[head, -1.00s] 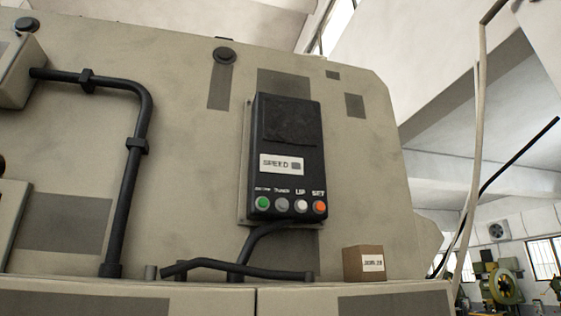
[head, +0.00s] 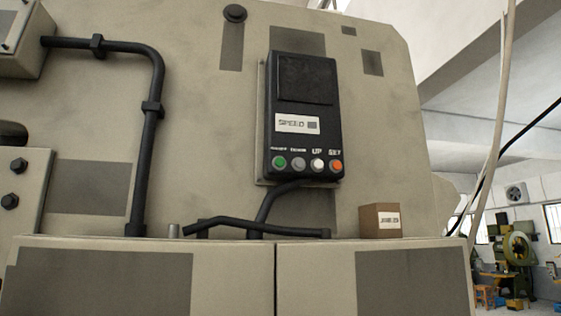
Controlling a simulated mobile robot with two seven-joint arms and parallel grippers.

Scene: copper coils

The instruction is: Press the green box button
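A black control box (head: 304,105) is mounted on the beige machine panel, right of the middle of the head view. It has a dark screen on top and a white "SPEED" label below that. A row of buttons runs along its lower edge. The green button (head: 279,162) is at the left end of the row, followed by a grey (head: 298,164), a white (head: 317,166) and an orange button (head: 336,166). Neither of my grippers shows in the view, and nothing covers the buttons.
A beige ledge (head: 228,258) runs below the panel. A small brown labelled box (head: 372,221) stands on it at the right, and black pipes (head: 150,120) run at the left and under the control box. A pale cable (head: 503,110) hangs at the right.

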